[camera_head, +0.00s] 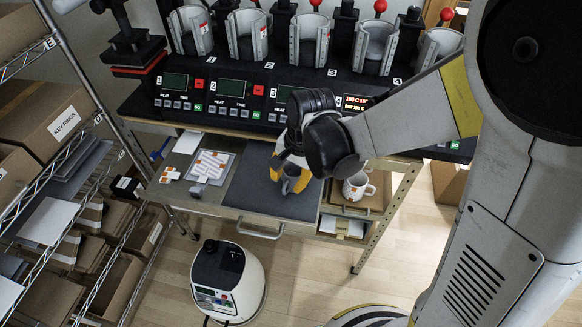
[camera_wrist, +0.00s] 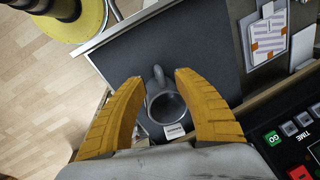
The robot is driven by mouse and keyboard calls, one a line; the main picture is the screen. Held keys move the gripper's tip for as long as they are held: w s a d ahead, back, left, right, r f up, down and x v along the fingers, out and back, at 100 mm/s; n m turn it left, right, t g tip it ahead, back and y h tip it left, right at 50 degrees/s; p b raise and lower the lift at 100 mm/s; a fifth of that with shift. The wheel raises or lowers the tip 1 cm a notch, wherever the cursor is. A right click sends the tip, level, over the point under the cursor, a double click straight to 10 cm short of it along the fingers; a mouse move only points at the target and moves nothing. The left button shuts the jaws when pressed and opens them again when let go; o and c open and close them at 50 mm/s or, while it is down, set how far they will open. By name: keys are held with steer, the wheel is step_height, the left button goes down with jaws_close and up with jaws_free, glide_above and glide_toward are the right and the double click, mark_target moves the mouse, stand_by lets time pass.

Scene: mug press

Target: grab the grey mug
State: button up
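The grey mug (camera_head: 291,185) stands on the dark mat on the bench, below the mug presses. It also shows in the wrist view (camera_wrist: 164,105), seen from above with its handle towards the top of the picture. My gripper (camera_head: 289,177) is at the mug, with its orange fingers on either side of it. In the wrist view my gripper (camera_wrist: 158,80) is open, with the mug between the fingers and a narrow gap at the left finger. In the head view my wrist and fingers hide part of the mug.
A white mug (camera_head: 355,187) with a print stands on a tray to the right. Printed sheets (camera_head: 210,167) lie left of the dark mat (camera_head: 247,187). The press row (camera_head: 245,90) stands behind. A white machine (camera_head: 228,281) is on the floor in front; a shelf rack is at left.

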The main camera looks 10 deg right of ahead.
steer(key=f, duration=0.2)
steer(key=shift+w+a+f, duration=0.2)
steer(key=shift+a+f, duration=0.05)
steer(key=shift+f, duration=0.1)
jaws_close()
steer(key=shift+r, duration=0.2)
